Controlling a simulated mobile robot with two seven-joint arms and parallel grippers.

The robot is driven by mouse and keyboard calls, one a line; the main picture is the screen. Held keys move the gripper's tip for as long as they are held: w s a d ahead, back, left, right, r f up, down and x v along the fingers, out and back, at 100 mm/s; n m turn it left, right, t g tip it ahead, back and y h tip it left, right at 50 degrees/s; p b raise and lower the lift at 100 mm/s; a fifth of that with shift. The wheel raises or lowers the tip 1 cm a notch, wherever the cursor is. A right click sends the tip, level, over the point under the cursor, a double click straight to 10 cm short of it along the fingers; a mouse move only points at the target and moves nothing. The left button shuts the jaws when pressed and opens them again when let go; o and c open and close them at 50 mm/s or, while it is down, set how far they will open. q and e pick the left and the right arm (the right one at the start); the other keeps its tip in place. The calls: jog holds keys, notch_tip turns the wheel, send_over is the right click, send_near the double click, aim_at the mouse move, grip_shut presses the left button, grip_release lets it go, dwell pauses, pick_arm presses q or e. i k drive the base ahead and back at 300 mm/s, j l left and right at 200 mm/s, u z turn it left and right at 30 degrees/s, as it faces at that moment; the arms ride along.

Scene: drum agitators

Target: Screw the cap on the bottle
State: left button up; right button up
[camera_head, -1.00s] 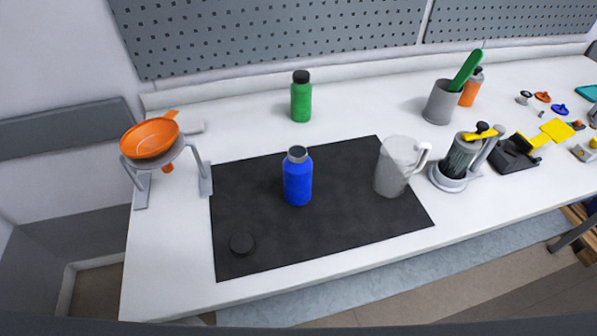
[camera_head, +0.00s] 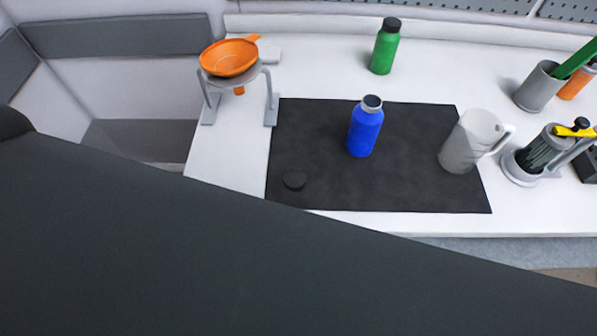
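A blue bottle (camera_head: 364,131) stands upright near the middle of the black mat (camera_head: 415,195). Its top shows a grey neck with a dark opening, and no cap is on it. A black round cap (camera_head: 294,179) lies on the mat near its front left corner, apart from the bottle. Neither gripper is in view. A large dark surface fills the lower part of the picture and hides the table's front left area.
An orange funnel (camera_head: 229,58) sits in a grey stand left of the mat. A translucent pitcher (camera_head: 468,142) stands on the mat's right. A green bottle (camera_head: 384,50) stands behind. A grey cup (camera_head: 538,88) and a grey holder (camera_head: 519,169) are at right.

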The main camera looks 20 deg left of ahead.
aim_at(368, 116)
jog(key=l+u, duration=0.25)
jog(key=u, duration=0.2)
jog(key=l+u, duration=0.25)
jog(key=u, duration=0.2)
jog(key=k+l+u, duration=0.1)
jog(key=l, duration=0.2)
jog(key=k+l+u, duration=0.1)
jog(key=l, duration=0.2)
jog(key=k+l+u, duration=0.1)
jog(key=l, duration=0.2)
jog(key=k+l, duration=0.15)
jog(key=l, duration=0.15)
jog(key=k+l, duration=0.15)
jog(key=l, duration=0.15)
jog(key=k+l, duration=0.1)
jog(key=l, duration=0.2)
